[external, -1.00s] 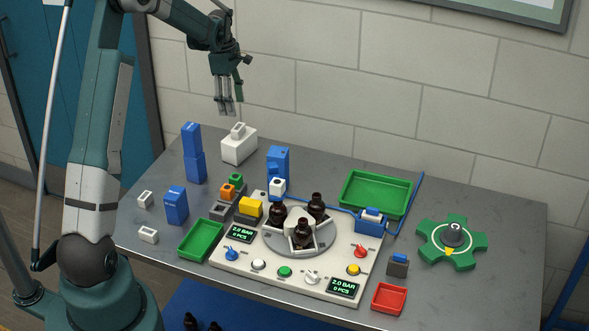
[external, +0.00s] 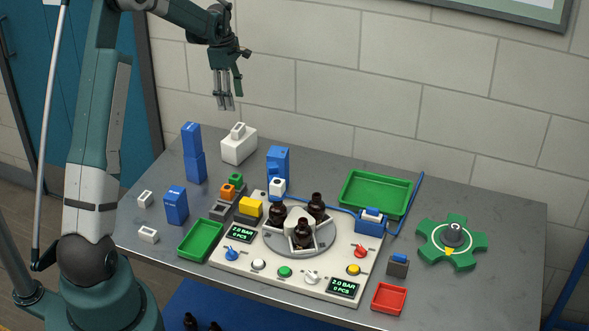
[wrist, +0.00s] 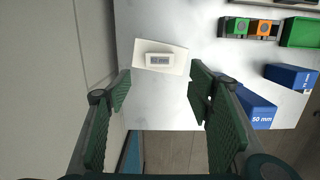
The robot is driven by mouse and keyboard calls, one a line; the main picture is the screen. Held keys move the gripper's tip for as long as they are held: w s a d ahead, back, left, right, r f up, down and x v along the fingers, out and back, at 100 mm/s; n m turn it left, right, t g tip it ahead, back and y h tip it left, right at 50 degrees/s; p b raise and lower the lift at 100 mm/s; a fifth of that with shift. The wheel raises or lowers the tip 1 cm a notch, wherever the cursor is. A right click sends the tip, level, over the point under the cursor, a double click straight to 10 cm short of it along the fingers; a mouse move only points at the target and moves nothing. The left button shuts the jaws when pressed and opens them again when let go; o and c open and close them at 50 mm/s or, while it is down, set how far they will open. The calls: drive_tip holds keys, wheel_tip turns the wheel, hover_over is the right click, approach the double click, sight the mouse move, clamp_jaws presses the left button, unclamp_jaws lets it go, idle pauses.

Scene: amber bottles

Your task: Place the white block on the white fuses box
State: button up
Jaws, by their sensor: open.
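A larger white box (external: 238,150), which looks like the white fuses box, stands near the back edge of the table. A small white block (external: 238,131) with a grey slotted face rests on its top. The wrist view shows the same white box (wrist: 143,46) and, on it, the block (wrist: 150,58). Two similar small white blocks lie apart on the table at the left, one behind (external: 145,198) and one in front (external: 148,235). My gripper (external: 226,105) is open and empty, raised well above the white box; its fingers (wrist: 160,93) show spread in the wrist view.
A control panel (external: 318,287) with amber bottles (external: 303,235) fills the middle. The wall is close behind the table.

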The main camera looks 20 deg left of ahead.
drive_tip(key=s+d+r+m+t+y, duration=0.1)
drive_tip(key=s+d+r+m+t, duration=0.2)
drive_tip(key=s+r, duration=0.8)
drive_tip(key=s+d+r+m, duration=0.3)
drive_tip(key=s+r+m, duration=0.3)
drive_tip(key=s+r, duration=0.45)
drive_tip(key=s+d+f+m+t, duration=0.1)
drive_tip(key=s+m, duration=0.3)
drive_tip(key=s, duration=0.9)
drive_tip(key=s+d+f+m+t, duration=0.1)
drive_tip(key=s+m, duration=0.4)
drive_tip(key=s, duration=0.8)
drive_tip(key=shift+s+d+f+t, duration=0.25)
drive_tip(key=shift+s+f+t, duration=0.1)
drive_tip(key=shift+f+t, duration=0.6)
